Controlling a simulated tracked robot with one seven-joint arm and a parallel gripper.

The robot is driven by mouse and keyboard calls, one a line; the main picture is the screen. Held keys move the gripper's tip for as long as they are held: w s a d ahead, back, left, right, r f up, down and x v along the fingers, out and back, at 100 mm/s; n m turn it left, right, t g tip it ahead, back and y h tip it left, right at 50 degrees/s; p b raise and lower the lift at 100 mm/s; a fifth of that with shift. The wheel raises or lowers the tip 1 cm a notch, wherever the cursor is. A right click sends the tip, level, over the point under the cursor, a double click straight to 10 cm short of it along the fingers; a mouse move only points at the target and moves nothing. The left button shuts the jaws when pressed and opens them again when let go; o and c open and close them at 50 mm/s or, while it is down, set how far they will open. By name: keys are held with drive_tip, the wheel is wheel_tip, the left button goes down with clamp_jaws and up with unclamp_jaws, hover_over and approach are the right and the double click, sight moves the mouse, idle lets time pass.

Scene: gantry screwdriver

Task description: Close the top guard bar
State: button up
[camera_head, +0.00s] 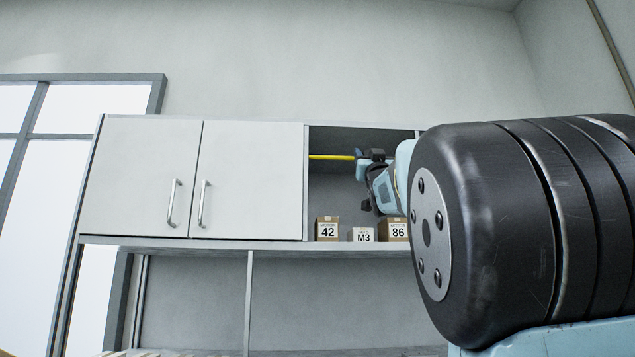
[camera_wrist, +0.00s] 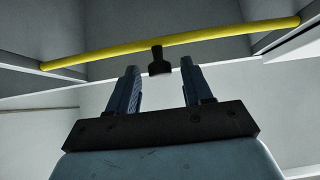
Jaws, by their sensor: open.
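The guard bar is a yellow rod (camera_head: 331,157) across the upper part of the open cabinet compartment in the head view. It also spans the top of the wrist view (camera_wrist: 200,36), running from side to side with a slight tilt. A small black tab (camera_wrist: 158,62) hangs from the bar near its middle. My gripper (camera_head: 362,156) is up at the bar in the head view. In the wrist view my gripper (camera_wrist: 158,72) is open, with its two fingers apart and the tab between their tips. I cannot tell whether a finger touches it.
Below the bar, boxes marked 42 (camera_head: 327,229), M3 (camera_head: 362,235) and 86 (camera_head: 394,230) stand on the compartment floor. Closed cabinet doors (camera_head: 140,175) are to the left. My arm hides the compartment's right side.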

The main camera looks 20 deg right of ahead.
drive_tip(key=shift+x, duration=1)
drive_tip(key=shift+c, duration=0.4)
clamp_jaws()
